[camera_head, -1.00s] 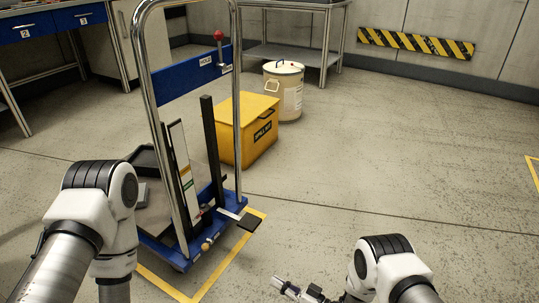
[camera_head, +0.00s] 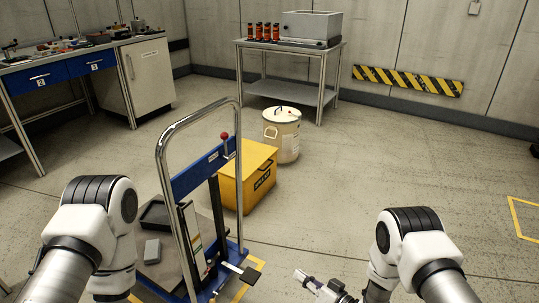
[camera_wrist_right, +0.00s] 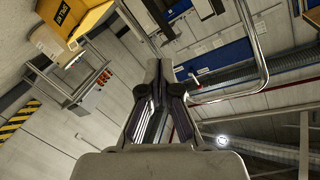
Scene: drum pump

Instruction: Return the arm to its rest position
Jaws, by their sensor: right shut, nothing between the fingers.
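My right arm (camera_head: 410,232) stands bent at the lower right of the head view. Its gripper (camera_head: 300,277) points left and a little up, right of the trolley and apart from it. In the right wrist view the gripper (camera_wrist_right: 157,68) has its two dark fingers together with nothing between them. My left arm (camera_head: 92,215) is bent at the lower left of the head view, and its gripper is out of sight. The blue trolley (camera_head: 200,172) with a chrome handle stands between the arms.
A yellow box (camera_head: 246,180) and a cream drum (camera_head: 281,137) stand behind the trolley. A steel table (camera_head: 289,92) is at the back and a blue-drawered bench (camera_head: 59,75) at the left. The floor on the right is clear.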

